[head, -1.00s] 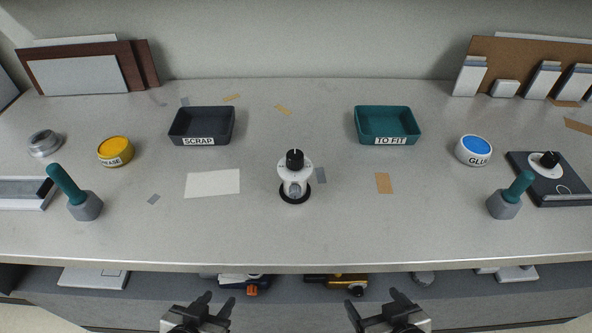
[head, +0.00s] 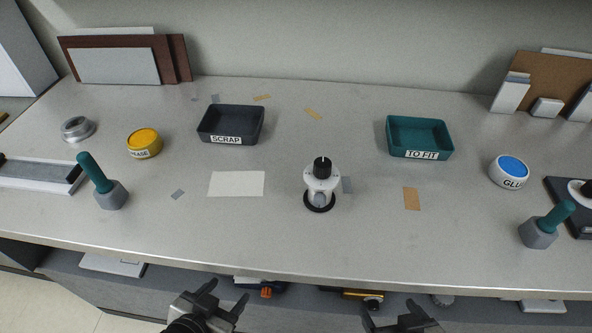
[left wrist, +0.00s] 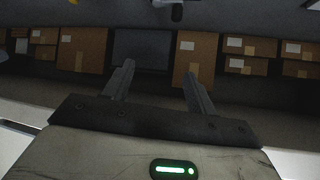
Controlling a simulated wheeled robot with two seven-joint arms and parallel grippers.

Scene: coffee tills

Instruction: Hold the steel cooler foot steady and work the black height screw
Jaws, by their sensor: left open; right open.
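The cooler foot (head: 320,187) stands upright near the middle of the bench, with a pale metallic body on a black round base. The black height screw (head: 322,167) is a knob with a white mark on top of its white collar. My left gripper (head: 227,293) is open and empty at the bottom of the head view, in front of the bench edge. It also shows open in the left wrist view (left wrist: 158,82), with nothing between its fingers. My right gripper (head: 391,315) is open and empty at the bottom, partly cut off. Neither gripper touches the foot.
The SCRAP tray (head: 231,111) and TO FIT tray (head: 448,151) stand behind the foot. Teal-handled tools (head: 97,177) stand at left and right (head: 553,219). A yellow tin (head: 144,137) and a GLUE tub (head: 509,167) sit further out. The bench around the foot is mostly clear.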

